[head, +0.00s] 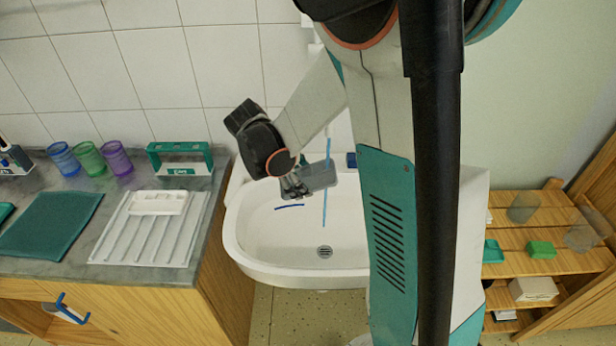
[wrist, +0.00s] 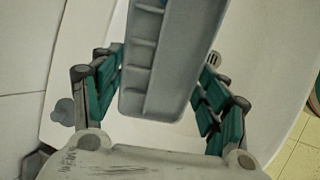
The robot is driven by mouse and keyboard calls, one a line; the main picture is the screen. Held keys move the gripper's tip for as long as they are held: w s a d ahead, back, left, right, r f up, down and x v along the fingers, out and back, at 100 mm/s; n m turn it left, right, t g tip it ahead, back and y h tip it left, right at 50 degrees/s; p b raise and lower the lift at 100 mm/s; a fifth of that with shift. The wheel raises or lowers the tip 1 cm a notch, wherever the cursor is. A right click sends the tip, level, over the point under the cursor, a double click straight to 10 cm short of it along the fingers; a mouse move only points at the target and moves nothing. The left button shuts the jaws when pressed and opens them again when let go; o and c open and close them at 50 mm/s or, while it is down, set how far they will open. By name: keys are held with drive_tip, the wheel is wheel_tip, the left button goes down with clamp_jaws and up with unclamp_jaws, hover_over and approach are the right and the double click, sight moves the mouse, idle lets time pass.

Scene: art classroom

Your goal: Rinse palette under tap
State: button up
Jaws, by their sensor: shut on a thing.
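A grey palette with small compartments (wrist: 160,60) fills the upper middle of the wrist view, between the teal finger pads. In the head view the palette (head: 320,177) is over the white sink (head: 260,255), above its basin. My gripper (head: 296,188) is shut on the palette at its left end; it also shows in the wrist view (wrist: 163,92). A thin light-blue water stream (head: 325,207) lines up with the palette's right part and shows above and below it. The tap itself is mostly hidden by my arm. A dark blue streak (head: 289,207) shows in the basin.
A wooden shelf (head: 550,262) stands at right. The basin around the drain (head: 324,251) is clear.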

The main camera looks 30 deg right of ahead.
drive_tip(key=a, duration=0.7)
drive_tip(key=shift+a, duration=0.2)
drive_tip(key=shift+r, duration=0.1)
idle(1.4)
drive_tip(key=a+r+p, duration=0.2)
drive_tip(key=a+r, duration=0.2)
drive_tip(key=a, duration=0.1)
idle(0.4)
drive_tip(key=shift+f, duration=0.1)
idle(0.5)
